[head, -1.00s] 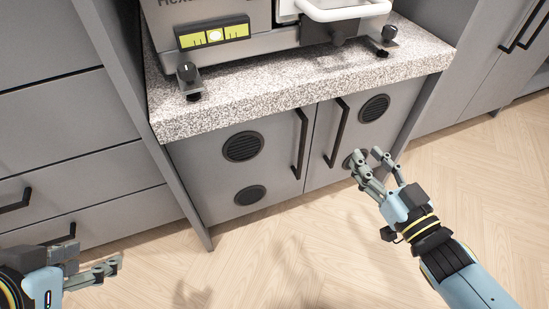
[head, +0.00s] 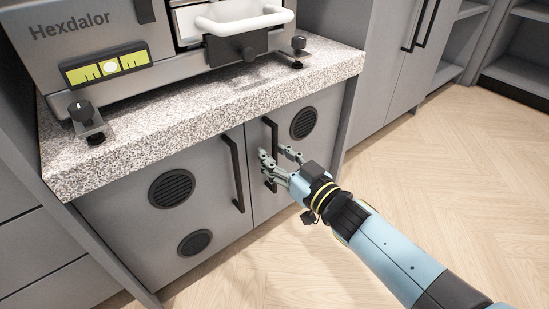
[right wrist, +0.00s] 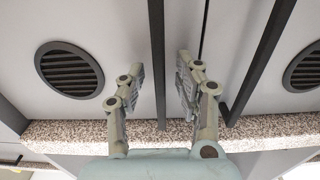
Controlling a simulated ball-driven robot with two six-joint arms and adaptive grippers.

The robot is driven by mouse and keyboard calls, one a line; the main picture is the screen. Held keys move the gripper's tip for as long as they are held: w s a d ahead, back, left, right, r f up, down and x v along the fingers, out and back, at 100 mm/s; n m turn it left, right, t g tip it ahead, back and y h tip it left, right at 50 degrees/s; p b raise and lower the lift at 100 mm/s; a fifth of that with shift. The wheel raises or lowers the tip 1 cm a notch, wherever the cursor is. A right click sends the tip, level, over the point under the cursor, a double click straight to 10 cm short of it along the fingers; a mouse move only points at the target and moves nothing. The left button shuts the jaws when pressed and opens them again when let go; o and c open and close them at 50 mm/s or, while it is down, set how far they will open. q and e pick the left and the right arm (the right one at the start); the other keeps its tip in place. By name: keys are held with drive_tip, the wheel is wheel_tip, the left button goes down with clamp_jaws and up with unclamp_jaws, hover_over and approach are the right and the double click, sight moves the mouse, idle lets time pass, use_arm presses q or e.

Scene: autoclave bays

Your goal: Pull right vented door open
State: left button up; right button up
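The right vented door (head: 287,183) is grey and looks shut, with a round dark vent (head: 303,123) near its top. Its upright black bar handle (head: 268,133) is close to the seam with the left door. My right gripper (head: 276,157) is at that handle, hiding its lower part. In the right wrist view, which is upside down, the handle (right wrist: 157,50) runs between the two spread fingers (right wrist: 160,72), with a gap on each side. The right gripper is open. My left gripper is out of view.
The left vented door (head: 207,200) has its own black handle (head: 236,172) beside the seam. A speckled countertop (head: 205,115) juts out above both doors and carries a steel autoclave (head: 105,35). The wooden floor (head: 440,160) at the right is clear.

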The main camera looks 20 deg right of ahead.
drive_tip(key=shift+w, duration=0.15)
drive_tip(key=shift+c, duration=0.2)
clamp_jaws()
idle(0.5)
